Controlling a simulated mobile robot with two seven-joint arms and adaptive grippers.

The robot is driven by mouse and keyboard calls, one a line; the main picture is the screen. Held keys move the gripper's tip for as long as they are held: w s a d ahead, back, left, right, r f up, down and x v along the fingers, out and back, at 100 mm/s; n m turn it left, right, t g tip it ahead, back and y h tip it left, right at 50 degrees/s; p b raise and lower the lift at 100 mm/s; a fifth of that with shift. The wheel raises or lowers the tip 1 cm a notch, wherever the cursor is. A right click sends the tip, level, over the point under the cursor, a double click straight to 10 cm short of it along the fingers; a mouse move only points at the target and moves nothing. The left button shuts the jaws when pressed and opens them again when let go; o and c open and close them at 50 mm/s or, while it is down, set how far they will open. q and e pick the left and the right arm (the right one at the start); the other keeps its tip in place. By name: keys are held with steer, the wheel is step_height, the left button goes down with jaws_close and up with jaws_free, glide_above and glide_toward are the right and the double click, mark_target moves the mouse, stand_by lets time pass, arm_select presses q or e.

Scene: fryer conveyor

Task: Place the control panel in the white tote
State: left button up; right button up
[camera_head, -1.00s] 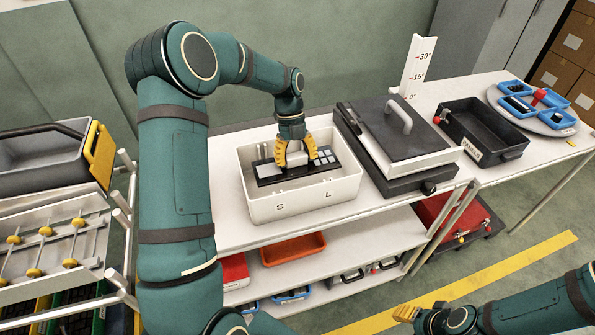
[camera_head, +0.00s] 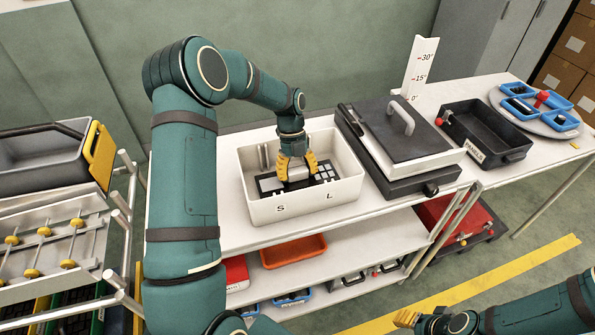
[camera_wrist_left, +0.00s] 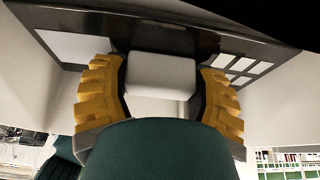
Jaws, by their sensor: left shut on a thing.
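The control panel (camera_head: 268,184) is a black slab with light keys and a white raised block. It lies inside the walls of the white tote (camera_head: 305,208), low down; I cannot tell whether it touches the floor. My left gripper (camera_head: 298,176) points down into the tote, its yellow fingers shut on the panel's middle. In the left wrist view, the fingers sit on both sides of the white block on the panel (camera_wrist_left: 225,42). My right gripper (camera_head: 406,317) is at the bottom right over the floor, away from the tote; its jaw state is unclear.
A dark press-like device (camera_head: 405,140) with a lid handle stands right beside the tote. A black tray (camera_head: 490,140) and a round platter with blue bins (camera_head: 535,112) are further right. An orange tray (camera_head: 293,252) sits on the shelf below.

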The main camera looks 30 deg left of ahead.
arm_select(q)
steer(key=shift+f, duration=0.25)
steer(key=o, duration=1.4)
steer(key=shift+c, duration=0.2)
steer(key=shift+r, duration=0.3)
steer(key=p+v, duration=0.2)
steer(key=v, duration=1)
steer(key=shift+r, duration=0.35)
steer(key=shift+s+d, duration=0.1)
